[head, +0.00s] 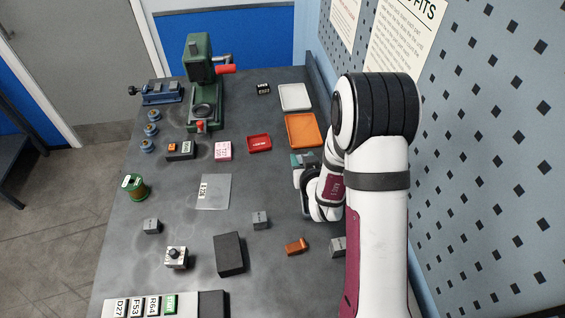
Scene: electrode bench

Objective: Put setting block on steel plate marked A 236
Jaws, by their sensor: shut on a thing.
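My gripper (299,176) is over the right side of the bench, just below the orange tray, and is partly hidden by my arm. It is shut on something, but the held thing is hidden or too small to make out. A flat, light grey steel plate (217,193) lies mid-bench, left of my gripper and apart from it. It bears a small white label whose print is too small to read. Small grey blocks with markings lie at the left (152,227), in the middle (261,221) and beside my arm (338,247); I cannot tell which is a setting block.
An orange tray (303,144), white tray (295,108) and red tray (259,151) lie behind. A green press (199,60) stands at the back left. A dark block (229,254), brown piece (296,246) and knobbed block (176,257) sit in front. Bench between plate and gripper is clear.

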